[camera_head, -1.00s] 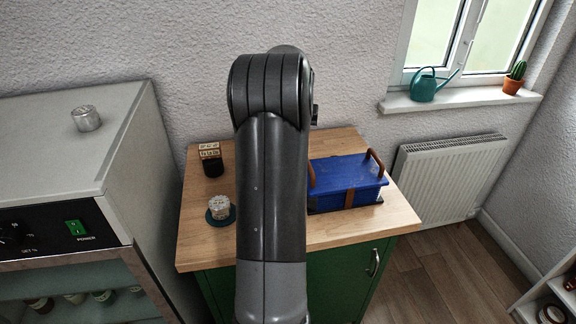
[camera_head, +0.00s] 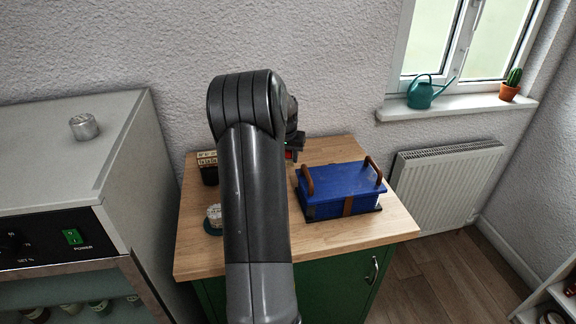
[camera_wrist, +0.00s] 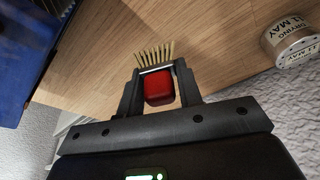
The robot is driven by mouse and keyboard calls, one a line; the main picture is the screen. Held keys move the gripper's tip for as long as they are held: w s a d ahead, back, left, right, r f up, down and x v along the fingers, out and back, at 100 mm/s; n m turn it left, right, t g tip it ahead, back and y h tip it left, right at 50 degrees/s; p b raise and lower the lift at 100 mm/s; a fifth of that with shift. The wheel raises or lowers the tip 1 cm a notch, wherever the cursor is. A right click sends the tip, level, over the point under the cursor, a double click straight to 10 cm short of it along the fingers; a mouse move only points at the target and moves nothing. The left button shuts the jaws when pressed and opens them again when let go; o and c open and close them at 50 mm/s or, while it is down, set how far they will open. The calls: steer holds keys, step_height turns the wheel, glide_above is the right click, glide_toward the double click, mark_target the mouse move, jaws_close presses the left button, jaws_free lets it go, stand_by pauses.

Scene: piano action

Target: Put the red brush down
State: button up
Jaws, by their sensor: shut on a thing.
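The red brush (camera_wrist: 158,88) sits between the two fingers of my gripper (camera_wrist: 160,92) in the wrist view, with its pale bristles (camera_wrist: 154,54) pointing away from the palm. The gripper is shut on it. The wooden tabletop (camera_wrist: 200,35) lies beyond the bristles; I cannot tell whether they touch it. In the head view, a small bit of red (camera_head: 289,155) shows at my gripper, left of the blue box. My arm hides most of the gripper there.
A blue box (camera_head: 342,190) with brown handles stands on the right of the wooden table (camera_head: 330,240). Bare wood lies before the box.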

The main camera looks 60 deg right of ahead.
steer(key=shift+f, duration=2.05)
steer(key=o, duration=1)
steer(key=shift+f, duration=0.15)
steer(key=shift+c, duration=0.2)
steer(key=w+v, duration=0.1)
steer(key=v, duration=1.1)
steer(key=shift+s, duration=0.4)
